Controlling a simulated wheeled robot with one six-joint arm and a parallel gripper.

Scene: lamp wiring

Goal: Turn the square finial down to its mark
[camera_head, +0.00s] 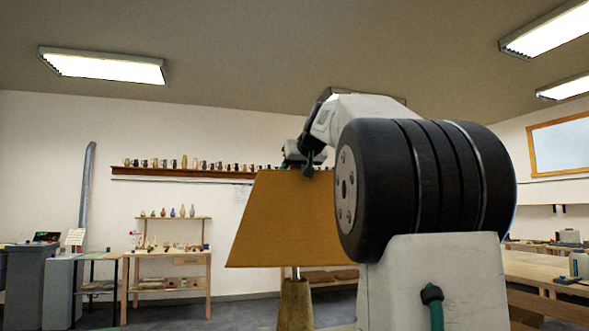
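A lamp with an ochre, trapezoid shade (285,220) stands in front of me in the head view. Below the shade, a short metal stem runs into a tan, tapered lamp base (295,307). My gripper (306,168) is at the top edge of the shade, pointing down. It is small and dark here, and I cannot tell whether its fingers are open or shut. The square finial and its mark cannot be made out; the gripper and the shade's top edge are where it might be. My arm hides the right part of the shade.
A wall shelf (200,174) with many small vessels runs behind the lamp. A wooden stand (167,287) with bottles is at the back left, with grey cabinets (40,285) farther left. A workbench (545,270) stands at the right. Open floor shows left of the lamp.

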